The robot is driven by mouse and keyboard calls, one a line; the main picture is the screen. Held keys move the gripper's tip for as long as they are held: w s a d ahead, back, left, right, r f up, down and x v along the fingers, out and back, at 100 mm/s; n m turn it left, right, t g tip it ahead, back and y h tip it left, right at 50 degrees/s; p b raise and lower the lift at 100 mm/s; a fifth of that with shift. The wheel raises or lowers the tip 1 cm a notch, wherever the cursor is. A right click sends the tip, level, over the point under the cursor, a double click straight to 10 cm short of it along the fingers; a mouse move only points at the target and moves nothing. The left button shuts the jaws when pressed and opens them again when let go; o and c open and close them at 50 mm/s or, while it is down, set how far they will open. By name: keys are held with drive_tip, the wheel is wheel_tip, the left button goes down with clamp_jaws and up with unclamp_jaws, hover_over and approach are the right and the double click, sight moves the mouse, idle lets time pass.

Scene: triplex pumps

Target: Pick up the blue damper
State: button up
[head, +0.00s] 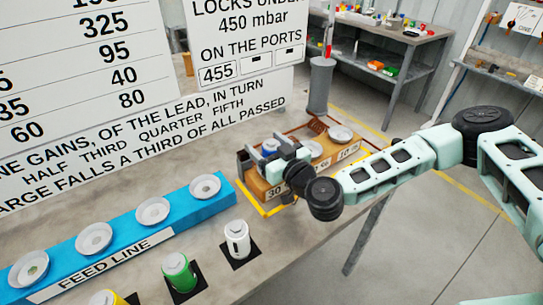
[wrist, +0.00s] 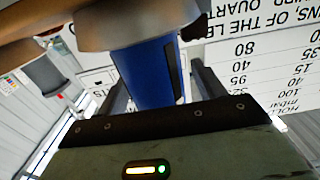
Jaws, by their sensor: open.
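The blue damper (wrist: 148,72) is a blue cylinder with a dark strip on its side, in the middle of the wrist view. A small part of it shows in the head view (head: 270,145), at the left end of the wooden block (head: 281,190). My gripper (head: 281,149) is over that end of the block. In the wrist view my gripper (wrist: 160,88) is open, with one finger on each side of the damper. I cannot tell whether the fingers touch it. A pale round part (wrist: 130,25) covers the damper's upper end in that view.
A blue feed line rack (head: 130,235) with several white dishes lies on the left of the bench. White (head: 237,240), green (head: 180,272) and yellow (head: 106,298) cylinders stand in front of it. A grey post (head: 320,85) stands behind the wooden block, near printed boards (head: 85,60).

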drive_tip(key=c, duration=1.3)
drive_tip(key=shift+c, duration=0.3)
drive_tip(key=shift+r, duration=0.15)
